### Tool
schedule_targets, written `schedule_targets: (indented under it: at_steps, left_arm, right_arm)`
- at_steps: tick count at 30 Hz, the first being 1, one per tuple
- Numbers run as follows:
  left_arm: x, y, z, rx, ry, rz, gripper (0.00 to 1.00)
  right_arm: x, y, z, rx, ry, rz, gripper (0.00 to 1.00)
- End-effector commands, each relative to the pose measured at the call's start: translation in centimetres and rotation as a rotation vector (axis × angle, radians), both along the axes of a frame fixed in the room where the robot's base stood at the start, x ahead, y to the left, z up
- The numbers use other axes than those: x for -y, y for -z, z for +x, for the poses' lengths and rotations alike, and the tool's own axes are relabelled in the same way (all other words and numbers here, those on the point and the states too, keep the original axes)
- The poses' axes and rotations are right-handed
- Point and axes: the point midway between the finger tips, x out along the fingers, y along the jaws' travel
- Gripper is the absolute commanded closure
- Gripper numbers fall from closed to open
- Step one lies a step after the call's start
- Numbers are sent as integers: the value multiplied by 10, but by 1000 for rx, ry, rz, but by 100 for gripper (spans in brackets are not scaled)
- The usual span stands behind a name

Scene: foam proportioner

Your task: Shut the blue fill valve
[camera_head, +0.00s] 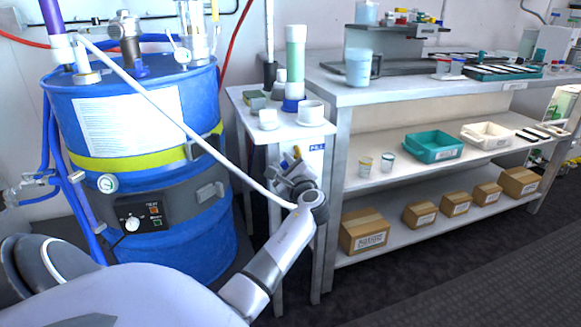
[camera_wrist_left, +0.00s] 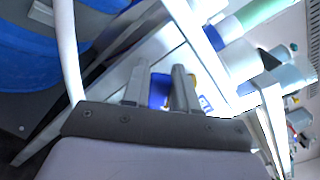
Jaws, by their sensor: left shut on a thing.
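My left gripper (camera_head: 291,166) is at the front of the small white stand, just under its top. It is shut on the blue fill valve, of which only a small blue part (camera_wrist_left: 160,88) shows between the two fingers in the left wrist view. In the head view the fingers and wrist mostly hide the valve, and its handle angle cannot be told. A white label with blue lettering (camera_head: 316,146) is just right of the gripper. My right gripper is not in view.
A blue drum (camera_head: 190,240) with a yellow band stands to the left. A shelved bench (camera_head: 400,92) is at right.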

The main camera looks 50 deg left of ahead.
Motion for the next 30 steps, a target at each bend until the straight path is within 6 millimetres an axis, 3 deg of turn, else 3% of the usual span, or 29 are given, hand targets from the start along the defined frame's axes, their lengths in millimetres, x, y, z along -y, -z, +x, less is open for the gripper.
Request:
schedule_targets:
  at_steps: [5, 16, 30]
  left_arm:
    - [-8, 12, -8, 133, -3, -54, 100]
    - [-13, 36, -20, 457, -2, -187, 100]
    - [-15, 57, -24, 743, -2, -307, 100]
  right_arm:
    - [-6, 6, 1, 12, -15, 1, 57]
    - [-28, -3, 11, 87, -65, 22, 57]
    - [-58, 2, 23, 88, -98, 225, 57]
